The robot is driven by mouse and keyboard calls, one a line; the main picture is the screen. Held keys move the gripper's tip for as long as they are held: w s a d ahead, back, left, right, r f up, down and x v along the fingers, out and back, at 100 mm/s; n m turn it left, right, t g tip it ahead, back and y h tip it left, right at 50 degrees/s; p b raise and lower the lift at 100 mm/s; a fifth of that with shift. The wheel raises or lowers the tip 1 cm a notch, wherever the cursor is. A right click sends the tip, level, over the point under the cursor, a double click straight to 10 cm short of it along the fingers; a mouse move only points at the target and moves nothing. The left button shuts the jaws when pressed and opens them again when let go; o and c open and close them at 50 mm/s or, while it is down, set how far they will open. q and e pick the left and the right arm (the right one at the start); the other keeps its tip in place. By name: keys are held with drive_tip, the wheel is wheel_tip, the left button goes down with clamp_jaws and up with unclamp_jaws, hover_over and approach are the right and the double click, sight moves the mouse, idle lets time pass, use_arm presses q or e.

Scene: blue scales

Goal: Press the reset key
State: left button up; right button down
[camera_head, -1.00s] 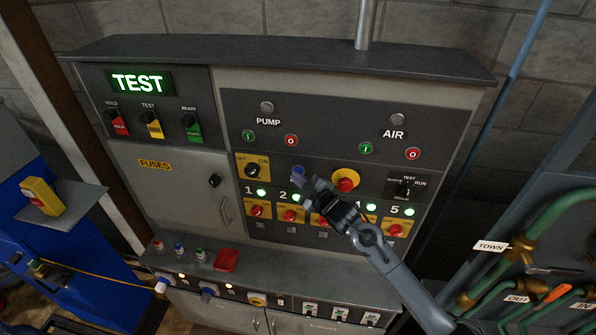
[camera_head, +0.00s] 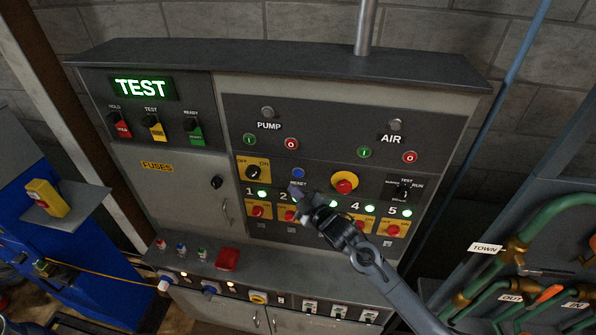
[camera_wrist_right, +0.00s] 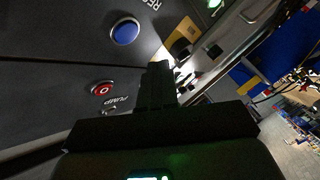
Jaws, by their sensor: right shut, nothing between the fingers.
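The reset key is a round blue button (camera_head: 298,173) with a RESET label under it, on the dark panel of the grey control cabinet. It also shows in the right wrist view as a blue disc (camera_wrist_right: 125,32), above and left of the fingers. My right gripper (camera_head: 296,190) is shut and empty. In the head view its tip is just below the blue button, over the label area. In the wrist view its fingers (camera_wrist_right: 157,72) are apart from the button. I cannot tell how far the tip is from the panel. My left gripper is not in view.
A yellow-ringed red stop button (camera_head: 344,182) is right of the blue button. A yellow OFF/ON switch (camera_head: 253,171) is to its left. Numbered red switches (camera_head: 257,212) with green lights run below. The cabinet's lower ledge (camera_head: 270,268) juts out beneath.

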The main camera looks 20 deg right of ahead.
drive_tip(key=shift+s+a, duration=0.4)
drive_tip(key=shift+s, duration=0.3)
idle(0.3)
